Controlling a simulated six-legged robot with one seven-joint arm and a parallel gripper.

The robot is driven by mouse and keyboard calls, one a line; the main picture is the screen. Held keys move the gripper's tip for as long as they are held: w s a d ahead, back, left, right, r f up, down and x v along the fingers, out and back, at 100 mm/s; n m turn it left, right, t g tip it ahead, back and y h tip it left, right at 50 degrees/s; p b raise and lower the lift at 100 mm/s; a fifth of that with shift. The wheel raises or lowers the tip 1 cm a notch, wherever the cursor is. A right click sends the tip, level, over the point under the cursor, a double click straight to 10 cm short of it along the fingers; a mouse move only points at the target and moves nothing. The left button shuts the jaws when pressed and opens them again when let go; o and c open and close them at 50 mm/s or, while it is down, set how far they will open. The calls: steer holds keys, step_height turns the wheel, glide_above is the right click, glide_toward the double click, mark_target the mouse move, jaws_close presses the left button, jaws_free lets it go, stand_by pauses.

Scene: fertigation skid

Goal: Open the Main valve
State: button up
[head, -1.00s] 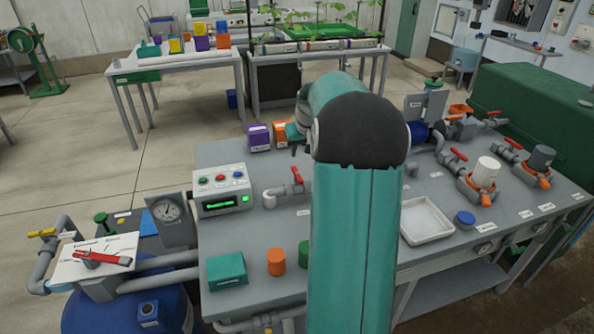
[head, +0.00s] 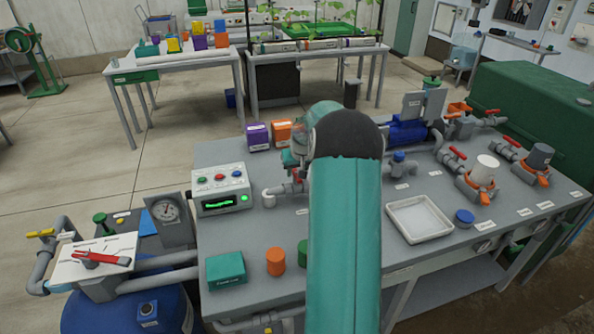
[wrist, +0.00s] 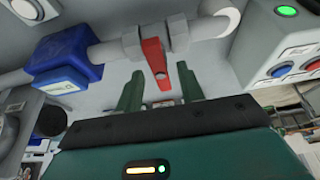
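A valve with a red lever (wrist: 154,62) sits on a grey pipe in the wrist view. In the head view my gripper is mostly hidden by my arm.
A control box (head: 221,188) with buttons stands close left of the valve. A blue fitting (wrist: 70,60) is on the same pipe. Orange (head: 282,133) and purple (head: 258,136) boxes stand behind. A white tray (head: 420,219) and other red-levered valves (head: 457,152) are to the right.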

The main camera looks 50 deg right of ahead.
jaws_close()
steer(key=n, duration=0.1)
steer(key=n+y, duration=0.1)
steer(key=n, duration=0.2)
steer(key=shift+s+d+t+y, duration=0.1)
steer(key=shift+d+t+y, duration=0.2)
steer(key=shift+t, duration=0.1)
steer(key=n+y, duration=0.1)
steer(key=n, duration=0.4)
steer(key=shift+d+y, duration=0.1)
steer(key=shift+y, duration=0.3)
steer(key=n, duration=0.2)
steer(key=n+g+y, duration=0.1)
steer(key=n, duration=0.1)
steer(key=shift+d+n+y, duration=0.2)
steer(key=shift+n+y, duration=0.1)
steer(key=shift+w+d+n+g+y, duration=0.15)
steer(key=shift+n+g+y, duration=0.2)
steer(key=shift+n, duration=0.8)
steer(key=shift+w+n+g+y, duration=0.15)
steer(key=shift+n+g, duration=0.3)
steer(key=shift+n, duration=0.7)
